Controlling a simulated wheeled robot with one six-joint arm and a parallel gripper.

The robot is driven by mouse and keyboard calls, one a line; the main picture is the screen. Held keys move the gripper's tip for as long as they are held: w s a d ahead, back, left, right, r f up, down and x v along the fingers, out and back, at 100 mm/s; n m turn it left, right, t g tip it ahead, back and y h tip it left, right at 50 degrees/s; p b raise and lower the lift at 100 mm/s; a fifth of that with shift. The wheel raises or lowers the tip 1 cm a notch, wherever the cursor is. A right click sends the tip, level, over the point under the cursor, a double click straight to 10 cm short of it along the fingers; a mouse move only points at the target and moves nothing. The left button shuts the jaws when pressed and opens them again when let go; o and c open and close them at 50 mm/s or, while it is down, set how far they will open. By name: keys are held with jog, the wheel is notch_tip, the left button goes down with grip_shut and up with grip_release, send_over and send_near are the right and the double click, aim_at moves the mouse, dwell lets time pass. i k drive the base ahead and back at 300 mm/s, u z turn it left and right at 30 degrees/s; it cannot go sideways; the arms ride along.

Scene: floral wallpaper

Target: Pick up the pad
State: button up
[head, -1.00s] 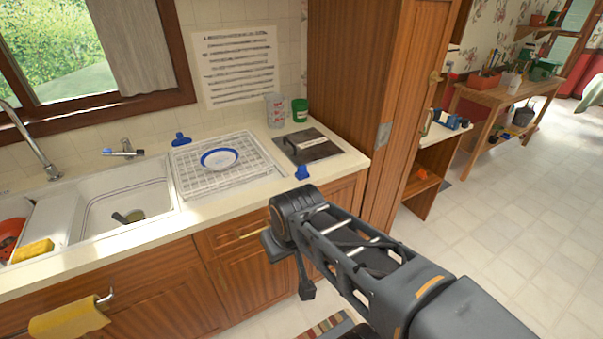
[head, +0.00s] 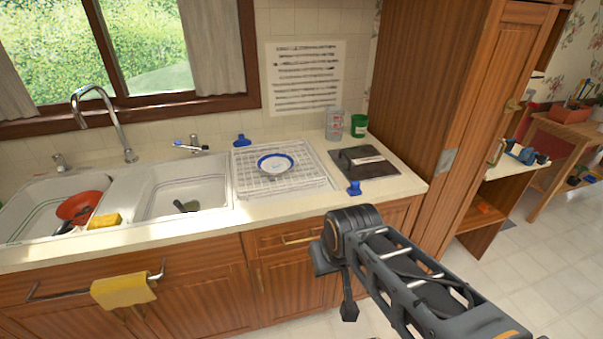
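A flat dark pad-like square (head: 366,165) lies on the counter to the right of the dish rack, with a small pale strip on it. A yellow sponge-like pad (head: 104,220) lies by the left sink basin. I cannot tell which of these is the pad. My arm reaches in from the lower right, in front of the cabinets. The dark end part of my gripper (head: 348,300) hangs below the arm's front joint, apart from both things. Its fingers cannot be made out, and nothing is seen held.
A white dish rack (head: 314,184) holds a blue-rimmed plate (head: 276,163). A blue object (head: 354,188) sits at the counter's front edge. A clear cup (head: 334,124) and green container (head: 358,126) stand behind. A tall wooden cabinet (head: 420,110) bounds the counter's right side.

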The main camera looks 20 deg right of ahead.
aim_at(354, 190)
jog(key=z, duration=2.35)
jog(key=i, duration=1.45)
jog(key=u, duration=3.35)
